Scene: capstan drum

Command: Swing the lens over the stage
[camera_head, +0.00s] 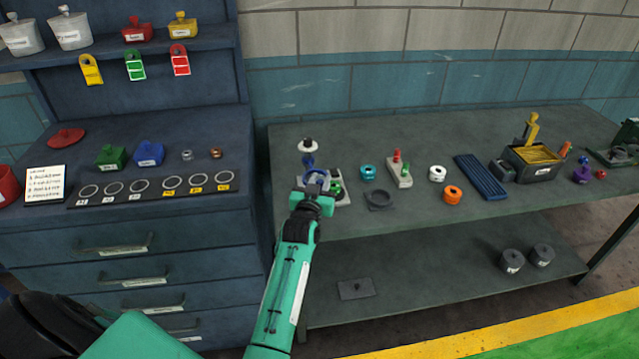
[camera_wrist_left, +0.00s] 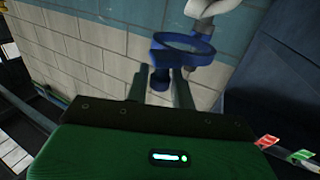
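The lens is a blue ring (camera_wrist_left: 184,46) with a short blue knob (camera_wrist_left: 159,77) on its near side. In the head view the blue ring (camera_head: 316,177) is partly hidden by my left gripper (camera_head: 314,188). In the left wrist view my left gripper (camera_wrist_left: 160,88) has its fingers apart on either side of the knob, with gaps showing. A pale plate (camera_head: 343,200) with a green ball, perhaps the stage, lies at the gripper's right, mostly hidden. A white-topped post (camera_head: 307,145) stands behind the ring. My right gripper is not seen.
On the bench (camera_head: 420,215), a teal ring (camera_head: 368,172), a dark ring (camera_head: 379,199) and a block with red and green pegs (camera_head: 400,173) stand to the right. A blue drawer cabinet (camera_head: 140,225) rises close on the left.

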